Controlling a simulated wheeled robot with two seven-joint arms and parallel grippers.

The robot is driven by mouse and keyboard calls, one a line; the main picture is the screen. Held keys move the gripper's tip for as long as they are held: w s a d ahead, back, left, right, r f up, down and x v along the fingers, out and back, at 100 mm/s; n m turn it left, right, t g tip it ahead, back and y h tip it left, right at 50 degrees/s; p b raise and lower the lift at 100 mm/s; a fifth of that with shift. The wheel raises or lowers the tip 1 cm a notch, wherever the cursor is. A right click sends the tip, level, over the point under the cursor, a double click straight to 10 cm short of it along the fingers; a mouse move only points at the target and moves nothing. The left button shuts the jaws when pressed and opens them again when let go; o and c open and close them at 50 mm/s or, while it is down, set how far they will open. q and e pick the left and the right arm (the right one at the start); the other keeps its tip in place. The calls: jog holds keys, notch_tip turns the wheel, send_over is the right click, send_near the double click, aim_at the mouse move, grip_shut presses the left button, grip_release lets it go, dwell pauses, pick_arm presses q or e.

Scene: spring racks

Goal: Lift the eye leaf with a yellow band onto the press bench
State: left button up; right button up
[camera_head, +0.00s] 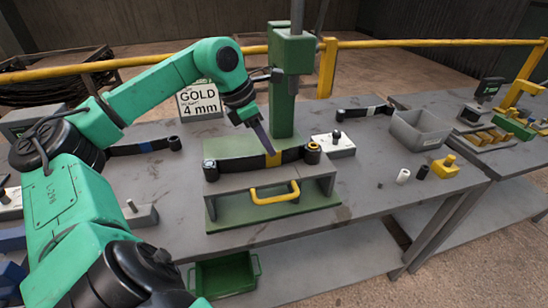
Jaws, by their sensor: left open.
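The eye leaf with a yellow band (290,155) is a dark, slightly curved strip with rolled eyes at both ends. It lies across the grey top of the press bench (236,183), under the green press column. My right gripper is not in view.
A blue-banded leaf (125,150) lies to the left and a white-banded leaf (352,113) at the back right. A grey bin (419,143), a yellow block (446,169) and small cylinders stand on the right. A yellow handle (274,198) juts out at the bench front.

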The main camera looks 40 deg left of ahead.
aim_at(274, 166)
pick_arm(q)
jog(key=p+x, duration=0.2)
jog(key=x, duration=0.3)
jog(key=shift+w+a+f, duration=0.1)
jog(key=shift+w+f, duration=0.1)
jog(key=shift+f, duration=0.15)
grip_shut()
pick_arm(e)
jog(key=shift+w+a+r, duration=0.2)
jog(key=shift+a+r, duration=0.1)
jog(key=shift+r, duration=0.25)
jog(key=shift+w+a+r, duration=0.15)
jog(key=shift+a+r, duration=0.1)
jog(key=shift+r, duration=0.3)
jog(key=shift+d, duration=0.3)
pick_arm(q)
jog(key=shift+r, duration=0.1)
jog(key=shift+r, duration=0.15)
jog(key=shift+w, duration=0.1)
